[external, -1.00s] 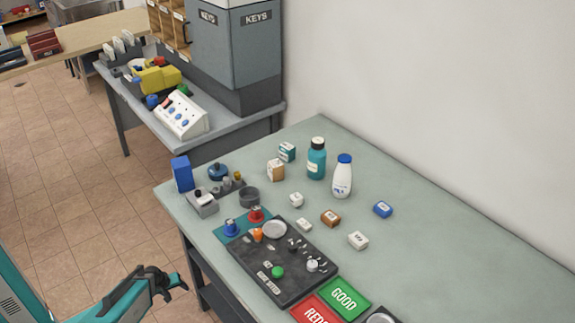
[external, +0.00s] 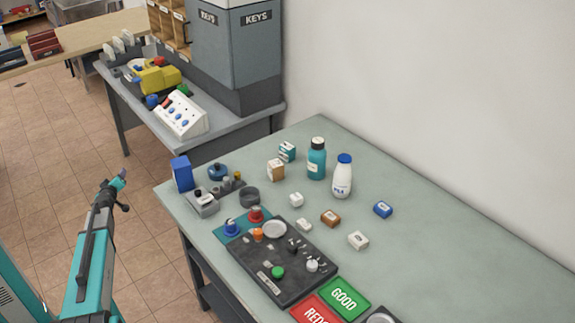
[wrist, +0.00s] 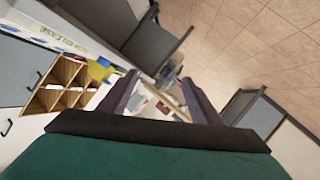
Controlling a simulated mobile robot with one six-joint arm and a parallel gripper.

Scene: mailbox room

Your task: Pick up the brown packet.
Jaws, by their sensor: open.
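A small brown packet (external: 330,217) with a white label lies on the grey-green table (external: 430,262), between a small white block (external: 304,225) and a larger white packet (external: 358,240). A taller tan-brown carton (external: 276,169) with a white top stands farther back. My gripper (external: 120,182) is raised over the tiled floor to the left of the table, well away from the brown packet. In the wrist view my gripper (wrist: 160,92) has its two fingers apart with nothing held between them. I cannot make out the brown packet in the wrist view.
A teal bottle (external: 316,158) and a white bottle (external: 342,176) stand behind the packet. A blue packet (external: 383,209) lies to its right. The table's right side is clear.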

